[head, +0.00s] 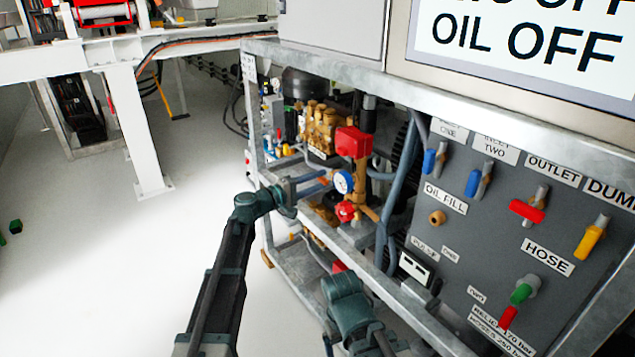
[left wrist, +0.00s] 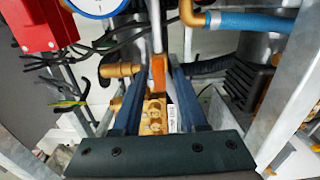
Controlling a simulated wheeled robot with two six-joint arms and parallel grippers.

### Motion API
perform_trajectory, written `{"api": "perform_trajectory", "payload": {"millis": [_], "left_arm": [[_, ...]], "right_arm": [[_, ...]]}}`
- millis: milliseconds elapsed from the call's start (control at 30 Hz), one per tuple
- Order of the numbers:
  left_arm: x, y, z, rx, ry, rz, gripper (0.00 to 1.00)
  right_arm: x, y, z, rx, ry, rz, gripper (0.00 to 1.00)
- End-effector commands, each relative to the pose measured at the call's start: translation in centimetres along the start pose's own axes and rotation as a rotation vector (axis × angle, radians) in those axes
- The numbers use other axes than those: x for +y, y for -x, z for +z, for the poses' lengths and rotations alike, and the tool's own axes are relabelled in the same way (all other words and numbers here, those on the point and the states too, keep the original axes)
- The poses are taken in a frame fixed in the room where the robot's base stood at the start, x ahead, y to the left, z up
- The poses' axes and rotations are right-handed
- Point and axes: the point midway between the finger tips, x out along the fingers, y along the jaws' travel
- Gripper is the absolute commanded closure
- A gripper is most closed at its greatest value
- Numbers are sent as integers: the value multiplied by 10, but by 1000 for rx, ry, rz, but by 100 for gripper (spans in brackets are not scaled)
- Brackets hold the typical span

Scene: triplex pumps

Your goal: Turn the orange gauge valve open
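The orange gauge valve handle (head: 325,181) shows in the head view just left of the round blue-rimmed gauge (head: 343,183). My left gripper (head: 318,184) reaches in from the left, with its fingers on either side of the handle. In the left wrist view the handle (left wrist: 158,75) stands upright between the tips of my left gripper (left wrist: 158,70). The fingers are apart, with narrow gaps beside the handle; I cannot tell whether either touches it. The gauge's lower rim (left wrist: 95,12) shows at the top left. My right gripper's fingers are not visible.
A red box (head: 353,142) and a red knob (head: 346,211) sit close to the gauge. Brass pump parts (head: 322,128), hoses and the metal frame (head: 375,257) crowd the space. A grey panel with coloured valves (head: 480,215) stands right. The floor at left is mostly clear.

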Motion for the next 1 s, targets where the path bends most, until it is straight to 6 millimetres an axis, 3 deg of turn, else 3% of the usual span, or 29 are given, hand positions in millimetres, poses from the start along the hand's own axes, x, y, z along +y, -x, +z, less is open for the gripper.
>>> {"api": "perform_trajectory", "payload": {"millis": [300, 433, 800, 1000], "left_arm": [[0, 0, 0, -1, -1, 1, 51], [0, 11, 1, 1, -1, 1, 51], [0, 88, 2, 2, -1, 1, 51], [0, 120, 1, 2, 0, 0, 51]], "right_arm": [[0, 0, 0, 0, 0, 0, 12], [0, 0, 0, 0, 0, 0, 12], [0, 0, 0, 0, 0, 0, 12], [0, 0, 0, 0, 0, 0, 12]]}}
